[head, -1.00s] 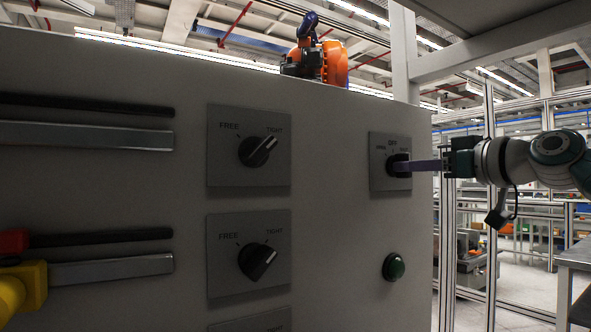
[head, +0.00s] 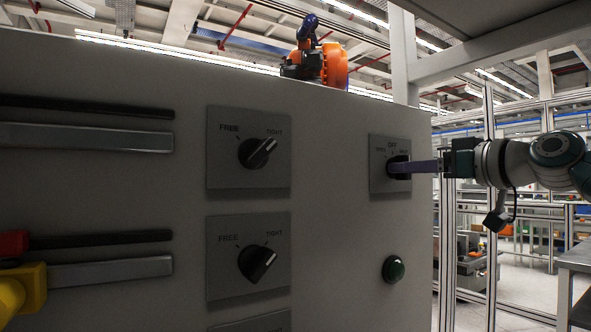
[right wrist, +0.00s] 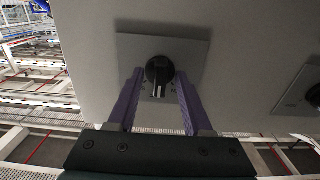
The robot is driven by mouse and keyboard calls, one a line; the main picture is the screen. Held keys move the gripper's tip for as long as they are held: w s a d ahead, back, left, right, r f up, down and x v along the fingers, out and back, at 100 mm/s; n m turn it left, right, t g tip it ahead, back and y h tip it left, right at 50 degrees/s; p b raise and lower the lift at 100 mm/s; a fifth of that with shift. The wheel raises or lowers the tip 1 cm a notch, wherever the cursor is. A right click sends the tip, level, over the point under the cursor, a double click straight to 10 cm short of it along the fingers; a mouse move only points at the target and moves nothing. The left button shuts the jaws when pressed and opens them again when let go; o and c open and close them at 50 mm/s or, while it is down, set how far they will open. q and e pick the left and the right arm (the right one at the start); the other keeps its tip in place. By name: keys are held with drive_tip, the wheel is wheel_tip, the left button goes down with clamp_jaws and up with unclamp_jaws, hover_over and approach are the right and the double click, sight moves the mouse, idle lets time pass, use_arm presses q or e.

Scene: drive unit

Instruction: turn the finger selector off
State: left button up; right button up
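The finger selector (head: 376,180) is a grey plate with OFF marked at its top middle and a black knob, on the right part of the panel. In the head view my right gripper (head: 400,167) reaches in from the right, its purple fingers overlapping the knob and partly hiding it. In the right wrist view the black knob (right wrist: 158,70) lies between the two finger tips. The right gripper (right wrist: 159,80) is open, one finger on each side, with a small gap seeming to show at each side. The knob's exact setting is hard to read. My left gripper is not in view.
Two FREE/TIGHT selectors, an upper one (head: 228,172) and a lower one (head: 226,282), are left of the finger selector. A yellow part (head: 32,285) with a red one is at the lower left.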

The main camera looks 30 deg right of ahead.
drive_tip(key=s+b, duration=0.4)
drive_tip(key=s, duration=0.6)
drive_tip(key=shift+d, duration=0.4)
